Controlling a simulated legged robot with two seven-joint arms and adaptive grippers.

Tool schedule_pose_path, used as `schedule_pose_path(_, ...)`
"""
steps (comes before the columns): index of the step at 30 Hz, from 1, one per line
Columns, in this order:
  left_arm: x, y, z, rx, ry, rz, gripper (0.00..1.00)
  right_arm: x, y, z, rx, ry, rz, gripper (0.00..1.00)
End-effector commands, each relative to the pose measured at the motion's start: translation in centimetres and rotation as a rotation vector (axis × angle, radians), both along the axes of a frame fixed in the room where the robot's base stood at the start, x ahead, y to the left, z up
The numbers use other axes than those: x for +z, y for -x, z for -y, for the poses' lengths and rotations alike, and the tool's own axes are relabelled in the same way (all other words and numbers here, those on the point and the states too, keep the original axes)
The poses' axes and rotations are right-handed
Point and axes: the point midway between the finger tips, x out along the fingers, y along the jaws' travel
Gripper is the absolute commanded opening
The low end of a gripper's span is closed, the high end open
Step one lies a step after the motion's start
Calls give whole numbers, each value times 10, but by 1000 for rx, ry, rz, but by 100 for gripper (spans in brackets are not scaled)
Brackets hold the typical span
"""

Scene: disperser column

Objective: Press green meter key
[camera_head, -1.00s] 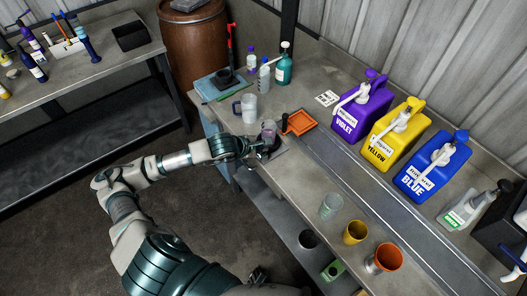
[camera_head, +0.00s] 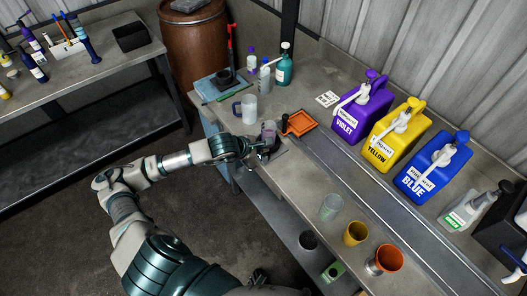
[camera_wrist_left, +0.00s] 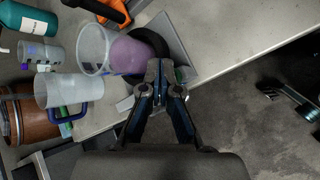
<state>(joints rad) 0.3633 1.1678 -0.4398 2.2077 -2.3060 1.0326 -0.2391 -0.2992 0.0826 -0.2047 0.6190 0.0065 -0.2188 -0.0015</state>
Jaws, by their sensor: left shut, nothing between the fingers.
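The meter is a grey plate (camera_wrist_left: 178,45) with a dark round part, at the edge of the bench. A clear cup with violet contents (camera_wrist_left: 125,52) stands on or against it; this cup also shows in the head view (camera_head: 269,131). A small green patch (camera_wrist_left: 181,74), which looks like the green key, shows beside my fingertips and is partly hidden by them. My left gripper (camera_wrist_left: 160,66) is shut and empty, its tips over the plate's near side; whether they touch the key I cannot tell. In the head view it (camera_head: 247,147) is beside the cup. My right gripper (camera_head: 258,277) shows small and dark at the bottom.
An orange tray (camera_head: 299,123) and a frosted mug (camera_head: 249,108) stand close to the meter. Violet (camera_head: 350,119), yellow (camera_head: 386,147) and blue (camera_head: 417,180) jugs line the back. Several cups stand along the front right. Open floor lies in front of the bench.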

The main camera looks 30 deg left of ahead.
Motion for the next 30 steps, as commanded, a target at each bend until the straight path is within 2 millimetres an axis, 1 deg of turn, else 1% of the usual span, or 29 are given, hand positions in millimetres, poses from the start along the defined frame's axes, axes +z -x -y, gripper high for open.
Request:
schedule_pose_path(1, 5, 0, 1, -1, 1, 2, 0, 2, 0, 0, 0, 0, 1, 40)
schedule_pose_path(5, 10, 0, 4, -1, 1, 2, 0, 4, -1, -1, 0, 1, 1, 40)
schedule_pose_path(17, 13, 0, 4, -1, 1, 2, 0, 5, -1, -1, 0, 1, 1, 40)
schedule_pose_path(20, 19, 0, 4, -1, 1, 4, 0, 8, -1, -1, 0, 1, 2, 40)
schedule_pose_path(30, 54, 0, 4, 0, 0, 4, 0, 23, -5, 0, 0, 0, 7, 40)
